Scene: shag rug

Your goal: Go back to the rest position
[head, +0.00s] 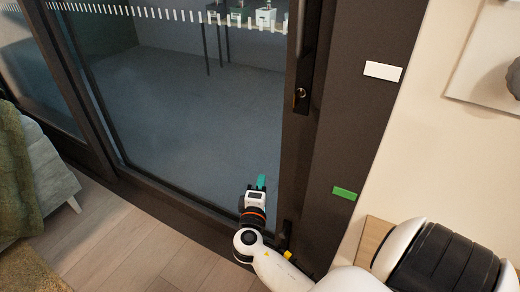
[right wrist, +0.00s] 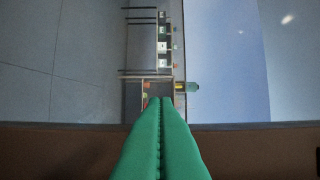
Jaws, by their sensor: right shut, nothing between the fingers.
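My right gripper (head: 261,183) has green fingers and is at the lower middle of the head view, in front of the glass door (head: 190,110). In the right wrist view its green fingers (right wrist: 161,125) lie together along their length, with nothing between them. My right arm comes in from the lower right and is stretched forward. My left gripper is not in the head view.
The dark door frame (head: 335,130) stands right of the gripper, with a lock handle (head: 302,92) and a green tag (head: 344,193). A white tag (head: 382,71) is higher up. A sofa (head: 40,175) stands at the left. Wood floor (head: 120,235) is clear between.

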